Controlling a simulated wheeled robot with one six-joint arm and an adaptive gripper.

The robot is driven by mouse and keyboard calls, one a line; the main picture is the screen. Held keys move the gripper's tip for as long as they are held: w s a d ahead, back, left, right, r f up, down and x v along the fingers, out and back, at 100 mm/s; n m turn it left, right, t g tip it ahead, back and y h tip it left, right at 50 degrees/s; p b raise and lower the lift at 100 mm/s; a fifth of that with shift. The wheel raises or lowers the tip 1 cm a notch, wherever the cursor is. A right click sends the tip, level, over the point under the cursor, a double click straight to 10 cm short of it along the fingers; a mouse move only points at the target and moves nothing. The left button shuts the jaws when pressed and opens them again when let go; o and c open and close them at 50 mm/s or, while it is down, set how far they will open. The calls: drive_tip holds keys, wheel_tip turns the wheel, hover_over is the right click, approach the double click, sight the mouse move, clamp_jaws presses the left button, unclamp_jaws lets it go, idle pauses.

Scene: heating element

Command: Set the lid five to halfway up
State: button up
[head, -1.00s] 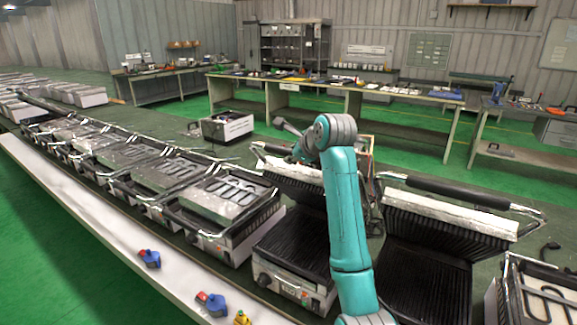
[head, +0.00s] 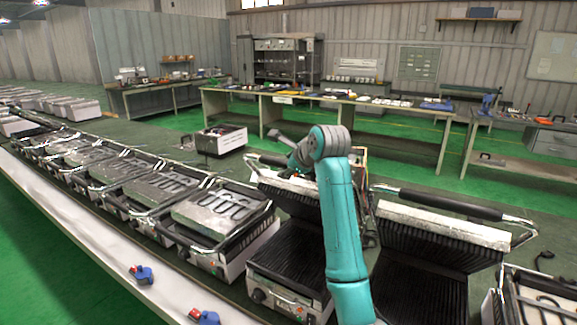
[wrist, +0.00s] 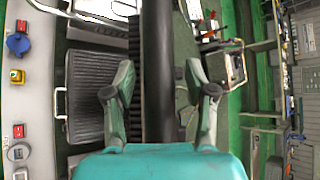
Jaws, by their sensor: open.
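A contact grill with a black ribbed lower plate (head: 287,250) stands behind my arm, its lid (head: 290,190) raised and leaning back. I cannot read a number on it. My gripper (head: 295,152) is at the top of this lid, near its handle, partly hidden by my wrist. In the wrist view the black handle bar (wrist: 158,40) runs between the two spread fingers of my gripper (wrist: 160,78), with a gap on each side. The ribbed plate (wrist: 88,100) shows left of the bar there.
Another grill with a raised lid (head: 440,222) stands close on the right. A row of grills with exposed heating coils (head: 215,212) runs off to the left. A white ledge (head: 95,245) with a blue-and-red part (head: 142,273) lies in front. Workbenches (head: 340,100) stand behind.

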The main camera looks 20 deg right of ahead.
drive_tip(key=v, duration=1.2)
idle(0.3)
